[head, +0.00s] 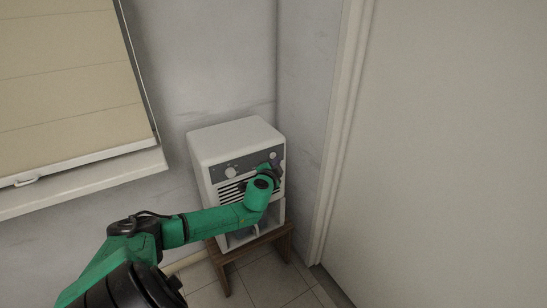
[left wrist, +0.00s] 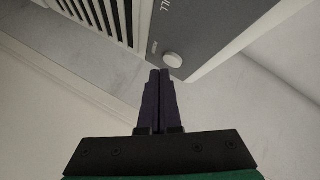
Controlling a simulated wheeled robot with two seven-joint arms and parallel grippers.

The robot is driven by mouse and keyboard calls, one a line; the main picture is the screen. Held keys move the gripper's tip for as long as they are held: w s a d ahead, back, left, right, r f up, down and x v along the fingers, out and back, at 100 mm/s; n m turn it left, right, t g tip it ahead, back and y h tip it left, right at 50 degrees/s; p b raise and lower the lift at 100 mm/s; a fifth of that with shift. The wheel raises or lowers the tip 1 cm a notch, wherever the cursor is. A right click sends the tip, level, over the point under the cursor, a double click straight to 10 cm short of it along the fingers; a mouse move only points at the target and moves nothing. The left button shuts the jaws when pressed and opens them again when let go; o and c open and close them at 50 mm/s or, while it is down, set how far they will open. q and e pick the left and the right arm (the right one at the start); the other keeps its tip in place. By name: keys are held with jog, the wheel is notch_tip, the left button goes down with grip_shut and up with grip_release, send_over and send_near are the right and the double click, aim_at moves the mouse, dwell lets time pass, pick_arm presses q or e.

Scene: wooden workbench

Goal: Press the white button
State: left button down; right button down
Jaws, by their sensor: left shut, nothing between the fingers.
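The white button (left wrist: 173,60) is a small round knob on the dark grey panel of a white box-shaped appliance. In the left wrist view it sits just beyond and slightly right of my left gripper's fingertips (left wrist: 159,72). The fingers are shut together with nothing between them. I cannot tell whether they touch the button. In the head view the white appliance (head: 238,135) stands in the corner, and my left gripper (head: 272,170) is in front of the right part of its panel. A round light button (head: 273,155) shows just above the gripper. My right gripper is not in view.
A larger white knob (head: 231,172) is on the left of the panel, with a slatted vent below. The appliance stands on a low wooden stool (head: 225,270). A white wall and door frame (head: 340,130) are close on the right. A window sill (head: 85,183) is at left.

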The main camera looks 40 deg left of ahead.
pick_arm(q)
jog(key=shift+w+a, duration=0.15)
jog(key=shift+a, duration=0.3)
dwell(0.3)
jog(key=shift+d, duration=0.45)
jog(key=shift+d, duration=0.1)
